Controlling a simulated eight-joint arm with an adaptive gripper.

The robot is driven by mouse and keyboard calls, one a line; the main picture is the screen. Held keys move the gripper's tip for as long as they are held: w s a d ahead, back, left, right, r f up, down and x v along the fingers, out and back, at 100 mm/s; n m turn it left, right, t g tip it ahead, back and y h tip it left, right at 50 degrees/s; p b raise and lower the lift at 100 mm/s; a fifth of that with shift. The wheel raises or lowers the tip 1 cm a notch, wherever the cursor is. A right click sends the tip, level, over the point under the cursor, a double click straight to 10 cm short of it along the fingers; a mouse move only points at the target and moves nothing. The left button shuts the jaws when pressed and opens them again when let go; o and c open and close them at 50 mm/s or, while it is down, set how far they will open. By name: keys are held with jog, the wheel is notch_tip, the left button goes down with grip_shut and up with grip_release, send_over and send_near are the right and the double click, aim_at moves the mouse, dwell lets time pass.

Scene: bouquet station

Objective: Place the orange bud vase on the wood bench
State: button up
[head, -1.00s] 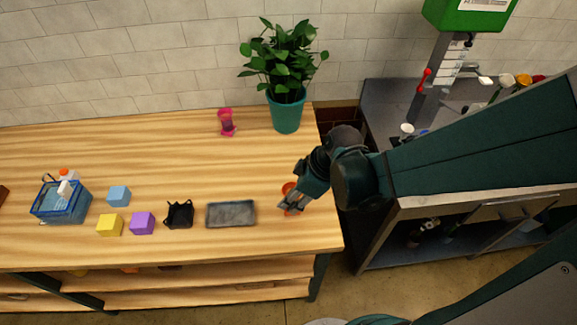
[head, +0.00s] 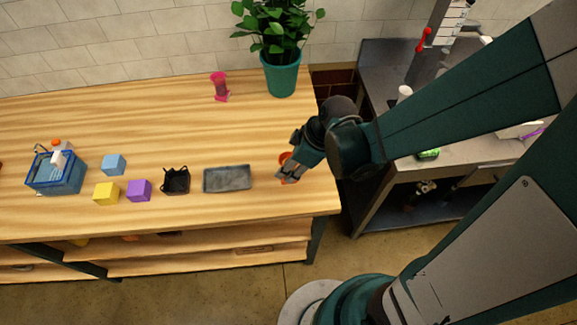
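The orange bud vase (head: 285,157) is at the right end of the wood bench (head: 225,136), mostly hidden behind my gripper. Only small orange patches show above and below the fingers. My gripper (head: 287,175) reaches in from the right and is right at the vase. Its fingers overlap the vase in this view, so I cannot tell whether they are closed on it. I also cannot tell whether the vase touches the bench top.
Left of my gripper are a grey tray (head: 227,179), a black basket (head: 175,181), purple (head: 138,190), yellow (head: 106,193) and blue (head: 113,164) cubes, and a blue bin (head: 55,176). Behind are a pink hourglass-shaped item (head: 219,86) and a potted plant (head: 281,75). Mid-bench is clear.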

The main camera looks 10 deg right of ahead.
jog(key=o, duration=0.4)
jog(key=shift+c, duration=0.2)
jog(key=shift+r, duration=0.25)
jog(key=p+v, duration=0.2)
jog(key=v, duration=0.9)
jog(key=shift+s+d+r, duration=0.15)
jog(key=shift+d+r, duration=0.1)
jog(key=shift+r, duration=0.1)
dwell(0.8)
jog(key=s+d+r+m+t+h, duration=0.2)
jog(key=d+r+m+t+h, duration=0.2)
jog(key=d+r+m, duration=0.7)
jog(key=shift+s+d+r+m+t, duration=0.2)
jog(key=shift+d+r+m+t, duration=0.2)
jog(key=shift+r+m+t, duration=0.7)
jog(key=shift+r+g, duration=0.3)
jog(key=shift+r, duration=0.1)
